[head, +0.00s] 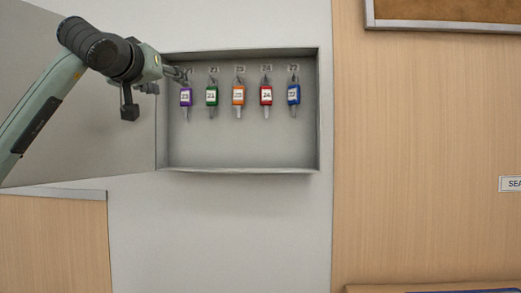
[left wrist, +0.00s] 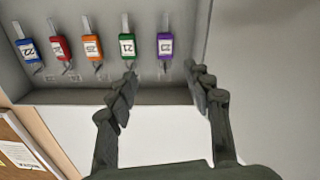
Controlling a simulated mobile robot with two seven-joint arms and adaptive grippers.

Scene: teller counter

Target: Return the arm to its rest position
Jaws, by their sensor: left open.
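My left gripper (head: 178,74) is at the upper left corner of an open wall key cabinet (head: 240,170), close to the purple-tagged key (head: 186,97). In the left wrist view the left gripper (left wrist: 160,78) is open, and the purple-tagged key (left wrist: 165,44) shows beyond the gap between its fingers. Nothing is held between the fingers. The purple key hangs in the row with the green (head: 212,96), orange (head: 238,95), red (head: 266,96) and blue (head: 293,94) tagged keys. My right gripper is not in view.
The cabinet door (head: 70,140) stands open to the left, behind my left arm. A cork board (head: 450,12) hangs at the upper right, and a small sign (head: 511,184) is on the wood wall. The space in front of and below the cabinet looks clear.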

